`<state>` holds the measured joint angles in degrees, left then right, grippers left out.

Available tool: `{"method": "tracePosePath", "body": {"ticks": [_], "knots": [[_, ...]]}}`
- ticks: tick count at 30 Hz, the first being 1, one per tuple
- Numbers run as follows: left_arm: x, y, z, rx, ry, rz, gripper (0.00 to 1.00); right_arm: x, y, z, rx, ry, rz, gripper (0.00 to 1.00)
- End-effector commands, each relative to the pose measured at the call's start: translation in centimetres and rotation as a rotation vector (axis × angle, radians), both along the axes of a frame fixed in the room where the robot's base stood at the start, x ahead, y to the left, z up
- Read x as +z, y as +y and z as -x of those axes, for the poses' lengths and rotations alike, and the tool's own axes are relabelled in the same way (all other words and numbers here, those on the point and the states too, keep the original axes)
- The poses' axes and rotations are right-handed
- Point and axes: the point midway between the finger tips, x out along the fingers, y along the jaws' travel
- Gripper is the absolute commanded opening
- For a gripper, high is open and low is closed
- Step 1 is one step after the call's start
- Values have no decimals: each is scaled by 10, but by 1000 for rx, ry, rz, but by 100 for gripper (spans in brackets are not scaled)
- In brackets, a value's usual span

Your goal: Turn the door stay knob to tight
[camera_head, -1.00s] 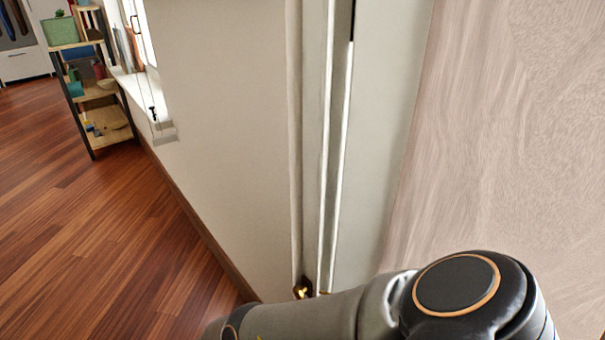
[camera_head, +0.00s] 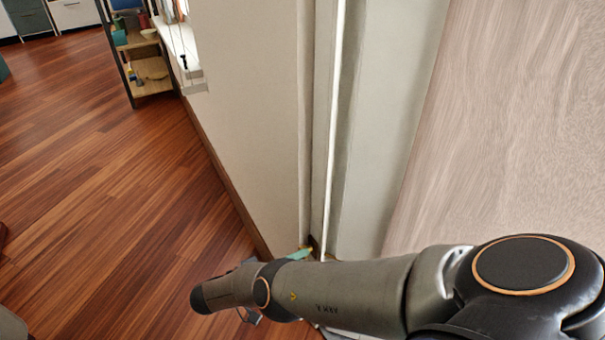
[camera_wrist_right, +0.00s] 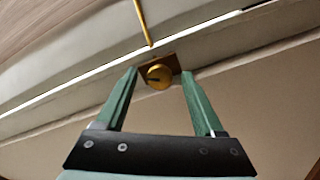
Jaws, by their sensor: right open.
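The door stay knob (camera_wrist_right: 159,76) is a round brass piece with a dark mark on its face, on a small brownish plate. In the right wrist view it sits at the upper middle, with a thin brass rod (camera_wrist_right: 143,22) running up from near it. My right gripper (camera_wrist_right: 159,72) is open; its two green fingers point at the knob, one tip to each side. I cannot tell whether they touch it. In the head view a green finger (camera_head: 299,254) shows behind my right arm, at the foot of the door frame, and the knob is mostly hidden. My left gripper is not in view.
The pale door frame (camera_head: 375,130) and a light wood-grained panel (camera_head: 500,130) stand close to my right arm. A plain wall (camera_head: 245,90) runs off to the left. A shelf unit (camera_head: 150,80) stands far back; the wooden floor (camera_head: 110,190) is clear.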

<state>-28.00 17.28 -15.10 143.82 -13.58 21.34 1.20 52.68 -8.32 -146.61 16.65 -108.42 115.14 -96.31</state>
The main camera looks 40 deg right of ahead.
Motion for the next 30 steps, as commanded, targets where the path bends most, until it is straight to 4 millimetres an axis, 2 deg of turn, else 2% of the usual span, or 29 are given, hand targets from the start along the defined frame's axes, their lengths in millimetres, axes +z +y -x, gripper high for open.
{"method": "tracePosePath", "body": {"ticks": [11,30], "knots": [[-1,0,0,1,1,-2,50,0,1,-1,1,-1,1,70],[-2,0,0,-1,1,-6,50,0,1,-1,1,0,0,0]]}}
